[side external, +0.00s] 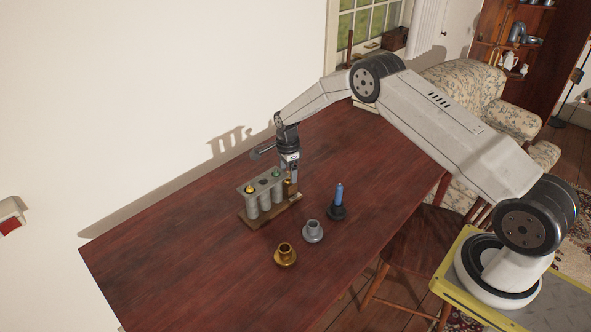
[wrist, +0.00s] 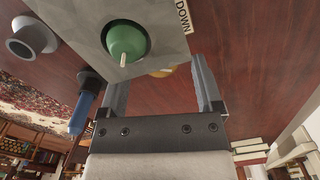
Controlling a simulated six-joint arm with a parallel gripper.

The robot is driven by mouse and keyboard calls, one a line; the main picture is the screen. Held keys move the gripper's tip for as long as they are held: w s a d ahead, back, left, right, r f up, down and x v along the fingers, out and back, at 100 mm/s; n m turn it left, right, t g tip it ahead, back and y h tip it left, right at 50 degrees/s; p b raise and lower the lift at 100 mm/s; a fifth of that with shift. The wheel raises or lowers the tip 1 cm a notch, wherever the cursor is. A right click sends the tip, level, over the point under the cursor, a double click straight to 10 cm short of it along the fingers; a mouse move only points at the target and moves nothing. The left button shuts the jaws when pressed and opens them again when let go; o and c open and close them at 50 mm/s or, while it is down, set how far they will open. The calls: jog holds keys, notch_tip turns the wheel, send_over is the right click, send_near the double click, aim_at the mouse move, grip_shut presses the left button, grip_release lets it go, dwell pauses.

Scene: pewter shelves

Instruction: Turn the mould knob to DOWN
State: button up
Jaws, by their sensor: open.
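The grey candle mould (side external: 265,202), several tubes under a top plate, stands upright on a wooden base in the side view. Its brass-coloured knob (side external: 292,189) is at the right end, and a sliver of the knob (wrist: 163,71) shows past the top plate (wrist: 85,22) in the wrist view. A DOWN label (wrist: 183,15) sits by the plate's edge. My gripper (side external: 290,173) is open above the knob end. In the wrist view my gripper (wrist: 158,74) has one finger on each side of the knob sliver, with gaps visible. The knob's setting is hidden.
A green candle (wrist: 126,42) and a yellow candle (side external: 250,189) sit in the mould. A blue candle (side external: 339,194) stands in a black holder (side external: 337,211). A grey holder (side external: 313,232) and a brass holder (side external: 285,256) stand empty in front. The table's left part (side external: 170,265) is clear.

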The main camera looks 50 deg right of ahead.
grip_shut()
jog(key=shift+n, duration=3)
jog(key=shift+w, duration=0.1)
grip_release()
